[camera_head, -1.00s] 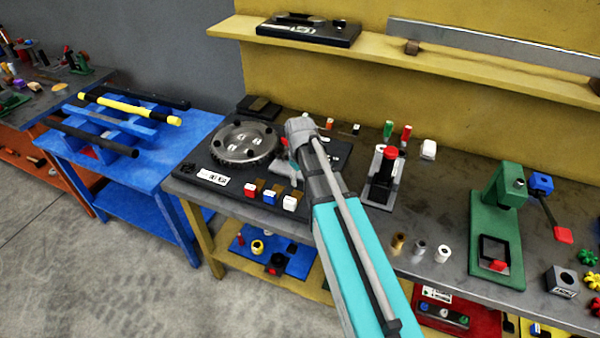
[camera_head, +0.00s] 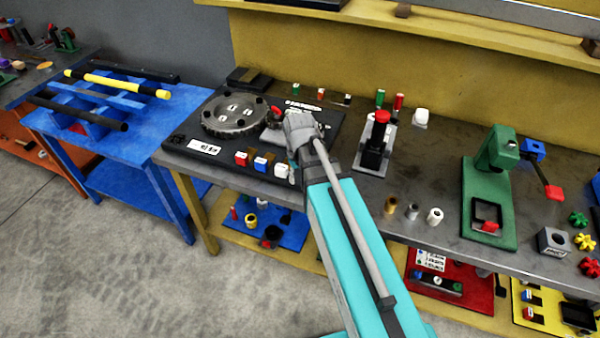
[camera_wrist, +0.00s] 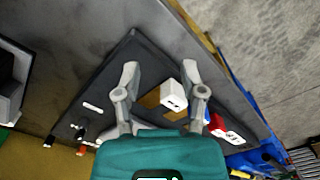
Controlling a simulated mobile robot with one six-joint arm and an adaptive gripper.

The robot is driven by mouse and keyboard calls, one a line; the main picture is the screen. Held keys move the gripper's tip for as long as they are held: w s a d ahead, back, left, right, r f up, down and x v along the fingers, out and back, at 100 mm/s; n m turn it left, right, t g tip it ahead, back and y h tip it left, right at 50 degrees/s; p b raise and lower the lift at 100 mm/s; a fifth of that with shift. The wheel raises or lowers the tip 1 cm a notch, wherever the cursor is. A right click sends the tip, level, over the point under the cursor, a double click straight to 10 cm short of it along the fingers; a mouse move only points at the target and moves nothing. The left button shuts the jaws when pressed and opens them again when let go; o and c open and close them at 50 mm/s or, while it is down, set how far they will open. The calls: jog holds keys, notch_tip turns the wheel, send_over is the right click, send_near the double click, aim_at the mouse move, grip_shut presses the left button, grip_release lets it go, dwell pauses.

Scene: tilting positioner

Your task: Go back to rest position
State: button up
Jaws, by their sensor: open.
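My gripper (camera_wrist: 160,72) is open in the wrist view, its two fingers spread with nothing held between them. A white block (camera_wrist: 173,95) shows between the fingers from above, apart from them. In the head view my gripper (camera_head: 275,130) is partly hidden by my wrist and hangs over the right part of the black positioner board (camera_head: 180,142). The grey round toothed plate (camera_head: 236,114) lies on that board, left of my gripper. The red (camera_head: 241,158), blue (camera_head: 261,163) and white blocks stand along the board's front edge.
A grey stand with a red knob (camera_head: 381,117) and a green press (camera_head: 489,190) stand to the right on the bench. Small cylinders (camera_head: 412,211) stand near the front edge. A yellow shelf (camera_head: 420,45) runs behind. Open floor (camera_head: 120,270) lies at the front left.

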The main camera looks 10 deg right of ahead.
dwell(0.3)
jog(key=s+m, duration=0.2)
jog(key=s, duration=0.4)
jog(key=shift+s+d+m, duration=0.2)
jog(key=shift+s+m, duration=0.1)
dwell(2.5)
